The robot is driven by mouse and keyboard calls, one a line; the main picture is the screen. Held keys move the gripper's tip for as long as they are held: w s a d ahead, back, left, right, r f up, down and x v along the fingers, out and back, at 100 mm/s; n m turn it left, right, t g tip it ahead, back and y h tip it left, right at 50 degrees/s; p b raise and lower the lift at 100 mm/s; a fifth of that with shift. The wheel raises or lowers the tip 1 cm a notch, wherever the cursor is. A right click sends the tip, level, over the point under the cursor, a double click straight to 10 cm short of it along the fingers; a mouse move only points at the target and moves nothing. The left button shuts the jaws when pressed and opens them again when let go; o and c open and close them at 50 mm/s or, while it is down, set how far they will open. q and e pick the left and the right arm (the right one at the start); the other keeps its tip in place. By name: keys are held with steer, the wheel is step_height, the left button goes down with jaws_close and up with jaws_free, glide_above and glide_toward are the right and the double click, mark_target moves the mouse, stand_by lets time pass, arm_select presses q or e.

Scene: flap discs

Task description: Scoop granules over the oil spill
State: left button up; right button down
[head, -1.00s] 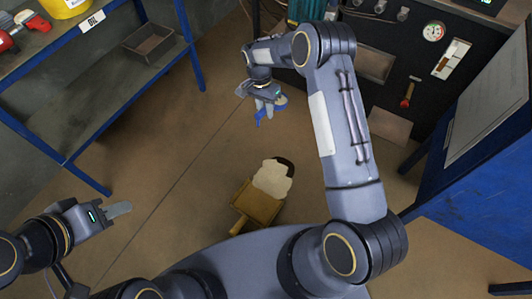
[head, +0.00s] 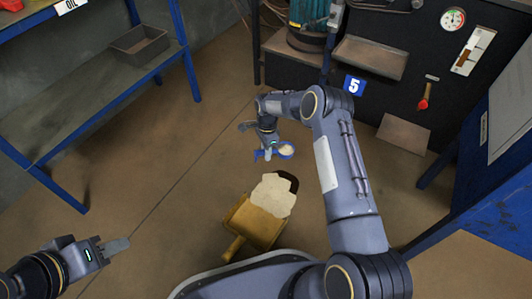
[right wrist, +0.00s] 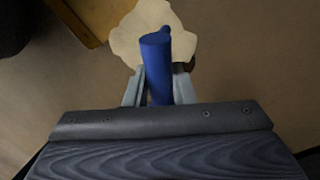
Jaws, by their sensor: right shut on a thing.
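A pale patch of granules (head: 272,196) lies on the floor. The dark oil spill (head: 290,182) shows at its upper right edge; how far the spill runs under the granules is hidden. My right gripper (head: 267,150) is shut on a blue scoop (head: 286,154), whose bowl holds some pale granules. The scoop is above the floor, just beyond the patch in the head view. In the right wrist view, the scoop's blue handle (right wrist: 157,65) stands between the fingers, in front of the granules (right wrist: 128,42). My left gripper (head: 116,247) is at lower left, seen edge-on and apparently empty.
A yellow-brown pan with a handle (head: 252,222) adjoins the near side of the granules. A blue-framed shelf (head: 100,80) with a tray (head: 140,44) stands left. A dark panel (head: 400,95) stands behind, a blue cabinet (head: 490,180) right. The floor left of the patch is clear.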

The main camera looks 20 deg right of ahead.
step_height(320, 180, down, 7)
steer(key=s+m+t+y, duration=0.2)
steer(key=s+t, duration=0.1)
steer(key=t, duration=0.9)
steer(key=w+r+g, duration=0.1)
steer(key=g, duration=0.2)
steer(key=r+n+g+p, duration=0.1)
steer(key=r+g, duration=0.1)
steer(key=g, duration=0.1)
steer(key=w+r+g+h+p, duration=0.1)
steer(key=r+g, duration=0.1)
steer(key=g, duration=0.1)
steer(key=shift+w+n, duration=0.3)
steer(key=shift+n, duration=0.1)
steer(key=shift+w+r+g+h+b, duration=0.2)
steer(key=shift+r+g+h+b, duration=0.25)
steer(key=shift+g+b, duration=0.3)
steer(key=shift+w+r+g, duration=0.1)
steer(key=shift+r+g, duration=0.65)
steer(key=shift+g, duration=0.1)
steer(key=shift+r, duration=0.1)
